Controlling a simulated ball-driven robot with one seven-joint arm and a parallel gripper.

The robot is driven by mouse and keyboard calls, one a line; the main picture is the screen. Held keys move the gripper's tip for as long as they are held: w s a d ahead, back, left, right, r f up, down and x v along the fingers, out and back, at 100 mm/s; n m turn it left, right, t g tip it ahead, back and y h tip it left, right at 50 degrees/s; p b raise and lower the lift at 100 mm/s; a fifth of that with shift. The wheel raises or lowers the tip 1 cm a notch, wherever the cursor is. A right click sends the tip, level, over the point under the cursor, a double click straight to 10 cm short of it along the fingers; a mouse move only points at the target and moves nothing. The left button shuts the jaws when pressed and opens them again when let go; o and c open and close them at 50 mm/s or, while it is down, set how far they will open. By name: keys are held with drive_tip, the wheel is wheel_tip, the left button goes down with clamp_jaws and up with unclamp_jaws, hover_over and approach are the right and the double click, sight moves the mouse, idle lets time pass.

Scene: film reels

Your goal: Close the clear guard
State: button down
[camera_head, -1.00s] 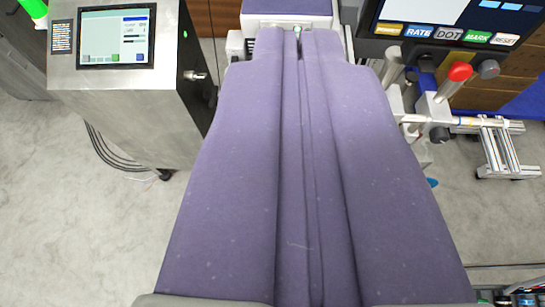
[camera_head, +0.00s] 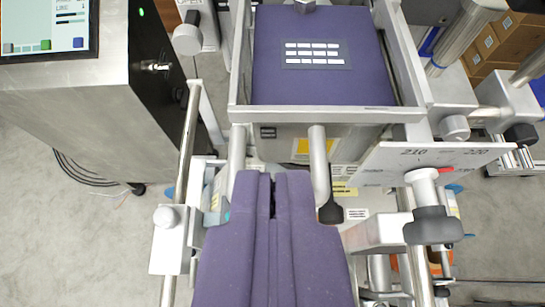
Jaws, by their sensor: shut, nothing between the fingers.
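My gripper (camera_head: 272,186) shows as purple-grey fingers reaching up from the bottom centre of the head view. The fingers are shut with nothing between them; only a narrow dark slot shows at the tips. Beyond the tips is a light grey metal frame (camera_head: 240,80) around a purple panel (camera_head: 320,88) with rows of white marks. I cannot clearly make out a transparent guard, nor tell whether this frame is part of it. Below the frame, a grey post (camera_head: 318,155) with a black end (camera_head: 330,212) stands just right of the fingertips. My gripper hides the machine's lower middle.
A steel cabinet with a screen (camera_head: 45,25) stands at left. A clamp block (camera_head: 168,250) on a rod is left of my gripper. At right are a numbered plate (camera_head: 420,155) and a large grey knob (camera_head: 433,228). Cardboard boxes (camera_head: 510,40) stand behind; floor shows at both sides.

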drive_tip(key=f, duration=0.2)
drive_tip(key=w+f, duration=0.1)
drive_tip(key=f, duration=0.1)
drive_tip(key=shift+w+f, duration=0.15)
drive_tip(key=shift+w, duration=0.05)
wheel_tip(320, 180, down, 13)
drive_tip(key=b, duration=1.2)
drive_tip(key=shift+s+f+b, duration=0.15)
drive_tip(key=shift+b, duration=0.25)
